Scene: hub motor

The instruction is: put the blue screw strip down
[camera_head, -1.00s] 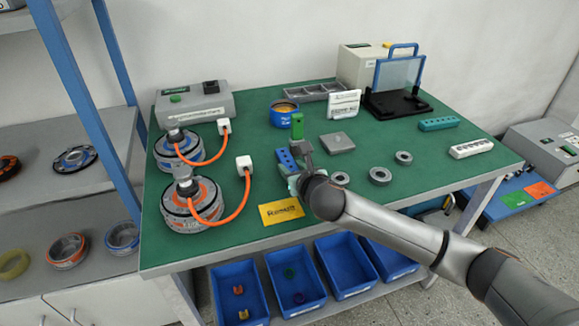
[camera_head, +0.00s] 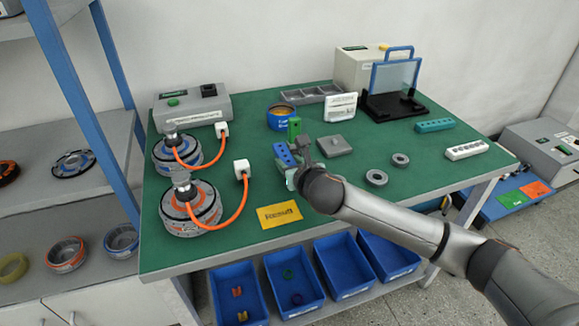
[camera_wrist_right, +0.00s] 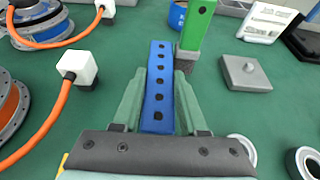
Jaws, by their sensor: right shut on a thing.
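The blue screw strip (camera_head: 284,155) is a long blue bar with a row of dark holes. In the right wrist view the strip (camera_wrist_right: 158,85) points straight away from me, between the two greenish fingers of my right gripper (camera_wrist_right: 158,105). In the head view my right gripper (camera_head: 294,178) is over the middle front of the green table and shut on the strip. I cannot tell whether the strip's underside touches the table. My left gripper is not in view.
A green upright block (camera_head: 294,127) stands close beyond the strip. A grey plate with a knob (camera_head: 334,146) lies to its right. A white plug (camera_head: 241,168) with an orange cable is to the left, a yellow sign (camera_head: 279,215) in front. Teal (camera_head: 435,125) and white (camera_head: 466,150) strips lie right.

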